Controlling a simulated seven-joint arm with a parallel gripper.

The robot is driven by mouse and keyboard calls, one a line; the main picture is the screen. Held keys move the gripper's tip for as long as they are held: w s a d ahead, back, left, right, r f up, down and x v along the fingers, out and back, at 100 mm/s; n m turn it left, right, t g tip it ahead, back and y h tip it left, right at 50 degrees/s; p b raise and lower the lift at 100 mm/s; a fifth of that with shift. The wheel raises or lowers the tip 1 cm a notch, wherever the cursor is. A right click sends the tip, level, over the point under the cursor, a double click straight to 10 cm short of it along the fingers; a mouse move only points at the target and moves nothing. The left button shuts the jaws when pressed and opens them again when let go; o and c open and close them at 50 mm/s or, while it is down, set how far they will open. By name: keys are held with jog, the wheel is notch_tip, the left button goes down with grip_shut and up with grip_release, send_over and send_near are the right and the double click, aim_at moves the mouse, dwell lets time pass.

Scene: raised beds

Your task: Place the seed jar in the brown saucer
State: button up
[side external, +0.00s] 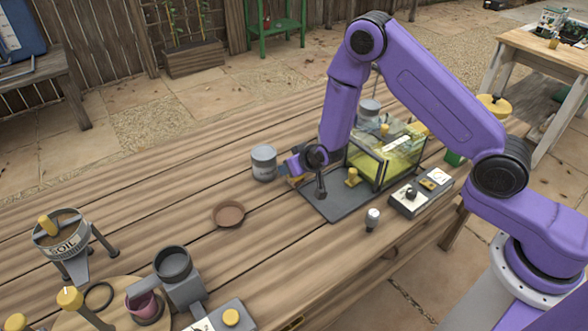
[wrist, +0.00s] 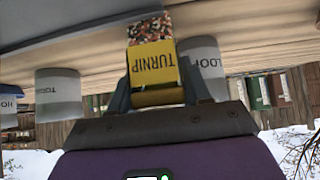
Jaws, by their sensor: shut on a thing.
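The seed jar (wrist: 153,65) has a yellow label reading TURNIP and mottled seeds showing beyond it; it appears upside down in the wrist view. My gripper (wrist: 156,92) is shut on it, with one finger on each side. In the side view my gripper (side external: 290,168) is low over the table, just right of a grey tin, and the jar is mostly hidden there. The brown saucer (side external: 229,214) lies empty on the planks, to the left of and nearer the camera than my gripper.
The grey tin (side external: 264,163) stands close by my gripper. A glass tank (side external: 385,155) and dark mat (side external: 335,203) are on the right, with a switch box (side external: 420,192). A soil hopper (side external: 62,240) and grey cup device (side external: 175,270) stand at left. Planks around the saucer are clear.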

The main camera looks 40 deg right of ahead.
jog(key=shift+r, duration=0.1)
notch_tip(320, 180, up, 9)
jog(key=shift+r, duration=0.15)
jog(key=s+a+r+n+y, duration=0.2)
jog(key=s+a, duration=0.4)
jog(key=a, duration=0.1)
jog(key=s+a+r+n+y, duration=0.1)
jog(key=s+a+r+n, duration=0.15)
jog(key=s+a, duration=0.4)
send_over(225, 214)
jog(key=shift+g, duration=0.3)
notch_tip(225, 214, down, 10)
jog(key=shift+f, duration=0.25)
jog(key=shift+f+y, duration=0.3)
jog(key=shift+f, duration=1.1)
jog(key=shift+f, duration=0.2)
